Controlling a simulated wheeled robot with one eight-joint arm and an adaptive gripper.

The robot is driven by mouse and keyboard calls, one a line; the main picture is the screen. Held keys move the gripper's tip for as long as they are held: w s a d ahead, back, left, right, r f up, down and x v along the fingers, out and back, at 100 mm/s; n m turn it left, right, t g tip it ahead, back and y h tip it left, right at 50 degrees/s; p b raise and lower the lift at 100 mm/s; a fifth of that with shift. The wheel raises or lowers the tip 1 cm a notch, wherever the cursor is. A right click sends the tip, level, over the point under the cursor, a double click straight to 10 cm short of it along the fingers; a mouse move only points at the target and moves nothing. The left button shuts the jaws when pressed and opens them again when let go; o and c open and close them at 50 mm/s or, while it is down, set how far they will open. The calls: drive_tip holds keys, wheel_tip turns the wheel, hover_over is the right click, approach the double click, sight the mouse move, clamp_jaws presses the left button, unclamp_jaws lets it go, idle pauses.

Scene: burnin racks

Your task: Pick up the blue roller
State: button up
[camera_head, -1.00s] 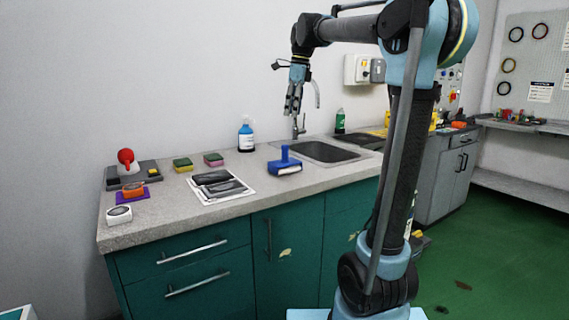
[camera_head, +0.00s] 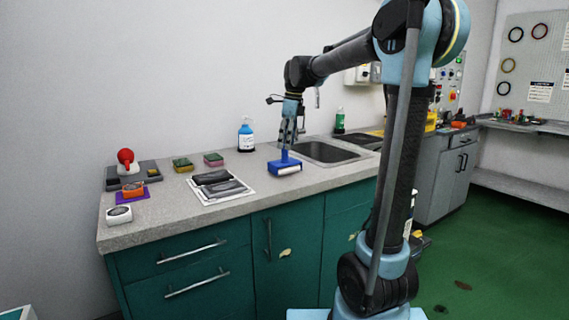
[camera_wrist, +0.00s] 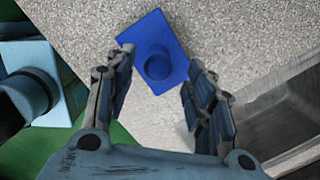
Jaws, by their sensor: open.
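The blue roller (camera_head: 284,164) stands on the grey counter, left of the sink, with its knob-like handle pointing up and a white strip along its lower front. In the wrist view the blue roller (camera_wrist: 158,55) is seen from above, with its round handle between and just beyond my fingertips. My gripper (camera_head: 288,146) points down just above the roller in the head view. In the wrist view my gripper (camera_wrist: 157,68) has its two fingers spread apart, with nothing held between them. I cannot tell whether a finger touches the roller.
The sink (camera_head: 325,152) lies right of the roller. A white mat (camera_head: 238,195) with dark items lies to its left.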

sight(285, 159)
drive_tip(key=shift+a+f, duration=0.2)
drive_tip(key=shift+f, duration=1.05)
drive_tip(key=shift+a+f, duration=0.15)
drive_tip(key=shift+f, duration=1.1)
clamp_jaws()
